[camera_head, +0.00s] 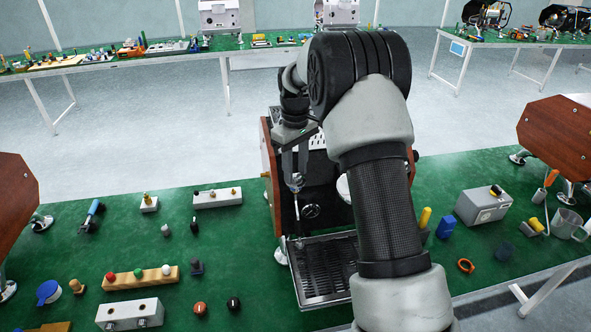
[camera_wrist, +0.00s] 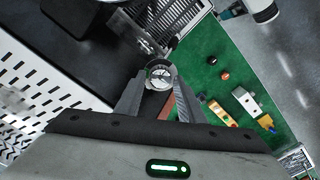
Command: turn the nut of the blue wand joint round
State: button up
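The espresso machine (camera_head: 330,190) stands in the middle of the green bench, with a thin steam wand (camera_head: 297,207) hanging at its left front. My gripper (camera_head: 295,184) points down at the top of this wand. In the wrist view, a round silver nut (camera_wrist: 159,74) lies between the tips of my gripper (camera_wrist: 157,82), one finger on each side. The fingers are apart and very close to the nut; I cannot tell whether they press on it. No blue shows clearly on the joint. My arm hides the right part of the machine.
A drip tray (camera_head: 318,296) sits low at the machine's front. A round black knob (camera_head: 311,211) is just right of the wand. Left on the bench lie a wooden block with coloured knobs (camera_head: 140,278) and a white block (camera_head: 130,314). A grey box (camera_head: 484,206) stands right.

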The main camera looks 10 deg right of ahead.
aim_at(296, 175)
notch_tip(296, 175, up, 17)
jog(key=shift+r, duration=0.2)
dwell(0.5)
jog(key=s+r+m+t, duration=0.15)
jog(key=s+r, duration=0.25)
jog(key=s, duration=0.4)
jog(key=s+r+m+t, duration=0.15)
jog(key=s+r, duration=0.25)
jog(key=s, duration=0.5)
jog(key=s+f+m+t, duration=0.1)
jog(key=s+f, duration=0.3)
jog(key=s, duration=0.5)
jog(key=s+f+m+t, duration=0.1)
jog(key=s+f+m, duration=0.2)
jog(key=s, duration=0.5)
jog(key=shift+s+a+f+t, duration=0.15)
jog(key=shift+s+f+t, duration=0.15)
jog(key=shift+s+f, duration=0.1)
